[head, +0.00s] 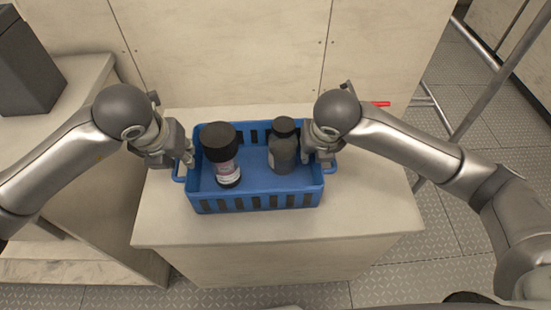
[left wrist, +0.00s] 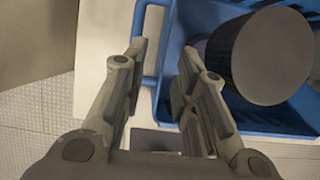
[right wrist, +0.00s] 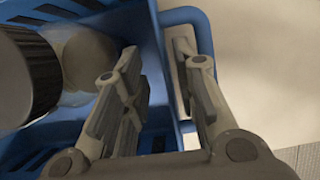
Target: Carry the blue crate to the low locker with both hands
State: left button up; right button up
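The blue crate (head: 255,202) stands upright on a pale box-shaped surface (head: 380,205) in the head view. It holds a dark-lidded jar with a label (head: 225,170) and a dark grey bottle (head: 283,155). My left gripper (head: 186,160) is at the crate's left handle; in the left wrist view its fingers (left wrist: 165,65) are apart, with the blue handle and side between them. My right gripper (head: 321,155) is at the right handle; in the right wrist view its fingers (right wrist: 157,62) are apart on either side of the crate's wall. I cannot tell which surface is the low locker.
A pale panelled wall (head: 230,50) rises right behind the crate's surface. A pale bench (head: 80,85) with a dark grey box (head: 25,65) stands on the left. Metal rails (head: 490,80) and a small red item (head: 380,103) are at right. Patterned floor (head: 450,220) shows at right.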

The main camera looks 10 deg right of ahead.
jog(key=v, duration=0.8)
